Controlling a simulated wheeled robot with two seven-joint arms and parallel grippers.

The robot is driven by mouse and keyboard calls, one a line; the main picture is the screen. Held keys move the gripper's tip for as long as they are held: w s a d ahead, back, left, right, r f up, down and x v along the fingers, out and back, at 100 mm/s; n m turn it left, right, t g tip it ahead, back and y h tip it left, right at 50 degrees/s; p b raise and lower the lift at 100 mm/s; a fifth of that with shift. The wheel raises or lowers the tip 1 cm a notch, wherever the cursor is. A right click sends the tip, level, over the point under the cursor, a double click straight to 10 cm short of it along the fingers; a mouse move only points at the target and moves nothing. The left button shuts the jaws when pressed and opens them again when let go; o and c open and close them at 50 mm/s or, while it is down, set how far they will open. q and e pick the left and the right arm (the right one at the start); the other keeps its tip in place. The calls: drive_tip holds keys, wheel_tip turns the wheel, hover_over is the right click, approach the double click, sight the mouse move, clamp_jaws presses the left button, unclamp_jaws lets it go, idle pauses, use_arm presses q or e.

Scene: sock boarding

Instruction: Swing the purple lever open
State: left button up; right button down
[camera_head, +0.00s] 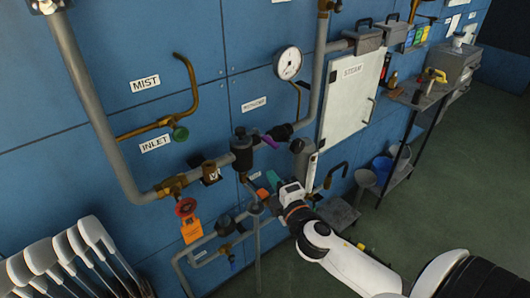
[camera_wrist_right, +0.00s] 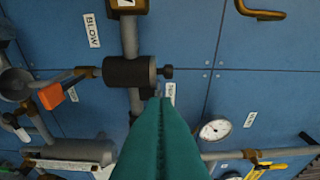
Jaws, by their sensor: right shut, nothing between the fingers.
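The purple lever (camera_head: 270,141) is a short handle on the pipework, beside a dark valve body (camera_head: 242,146) and left of a black fitting in the head view. I cannot make out the lever in the right wrist view. My right gripper (camera_head: 273,178) is below the lever and apart from it in the head view. Its teal fingers (camera_wrist_right: 158,135) are shut together and empty, and hide part of the wall in the wrist view. Their tips appear near a dark cylindrical fitting (camera_wrist_right: 128,72). My left gripper is not in view.
Grey pipes (camera_head: 90,95) run across the blue wall. A red valve wheel (camera_head: 185,207) with an orange tag (camera_head: 193,231) is left of my gripper. A gauge (camera_head: 288,63) and white panel (camera_head: 352,95) are above right. White curved forms (camera_head: 80,245) stand lower left.

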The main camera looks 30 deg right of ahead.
drive_tip(key=w+d+p, duration=0.3)
drive_tip(key=w+d, duration=0.2)
drive_tip(key=w, duration=0.5)
drive_tip(key=shift+d+p, duration=0.3)
drive_tip(key=shift+w, duration=0.15)
drive_tip(key=shift+d+f+n+y+b, duration=0.1)
drive_tip(key=shift+d+n+y+b, duration=0.25)
drive_tip(key=shift+y, duration=0.35)
